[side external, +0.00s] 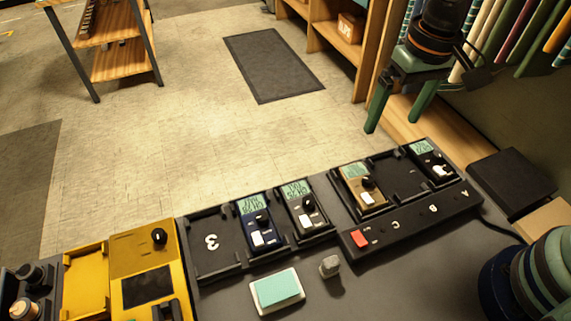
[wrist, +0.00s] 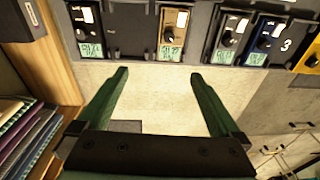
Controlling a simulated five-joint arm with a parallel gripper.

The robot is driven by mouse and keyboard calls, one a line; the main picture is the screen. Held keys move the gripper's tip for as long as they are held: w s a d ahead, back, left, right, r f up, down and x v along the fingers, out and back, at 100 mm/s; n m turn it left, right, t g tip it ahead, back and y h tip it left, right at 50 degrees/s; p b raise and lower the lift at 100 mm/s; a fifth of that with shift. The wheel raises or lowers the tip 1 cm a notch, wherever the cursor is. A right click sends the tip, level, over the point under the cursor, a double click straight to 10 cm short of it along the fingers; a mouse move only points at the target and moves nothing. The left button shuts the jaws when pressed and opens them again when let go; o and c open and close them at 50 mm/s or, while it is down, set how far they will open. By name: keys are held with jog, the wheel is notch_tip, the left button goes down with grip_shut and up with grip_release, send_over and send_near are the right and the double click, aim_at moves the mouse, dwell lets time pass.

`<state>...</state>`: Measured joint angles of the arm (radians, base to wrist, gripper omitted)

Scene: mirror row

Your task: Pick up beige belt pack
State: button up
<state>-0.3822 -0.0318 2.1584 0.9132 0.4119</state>
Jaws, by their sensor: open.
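The beige belt pack (side external: 364,184) sits upright in the right-hand charger on the table, in the slot left of an empty one; it has a green screen and a black knob. In the wrist view the beige belt pack (wrist: 173,36) is at the top, just beyond my fingertips and roughly midway between them. My gripper (side external: 396,109) has green fingers and hangs above and behind the right end of the table. It also shows in the wrist view (wrist: 158,75), open, with nothing between the fingers and apart from the pack.
A black belt pack (side external: 431,160) stands right of the empty slot (side external: 397,174). A navy pack (side external: 259,220) and another black pack (side external: 302,208) sit in the left charger. Shelves with folded fabrics are near my arm.

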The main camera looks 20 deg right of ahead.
aim_at(365, 179)
jog(key=shift+g, duration=0.6)
jog(key=a+f, duration=0.1)
jog(key=f, duration=0.2)
jog(key=a+f, duration=0.1)
jog(key=f, duration=0.3)
jog(key=a+f, duration=0.1)
jog(key=f, duration=0.2)
jog(key=shift+s+a+f, duration=0.15)
jog(key=shift+s+a, duration=0.1)
jog(key=shift+a, duration=0.05)
jog(key=shift+s+d+f, duration=0.1)
jog(key=shift+d+f, duration=0.05)
jog(key=shift+f, duration=1.15)
jog(key=shift+d+f, duration=0.1)
jog(key=shift+f, duration=1.2)
grip_shut()
jog(key=shift+r, duration=0.15)
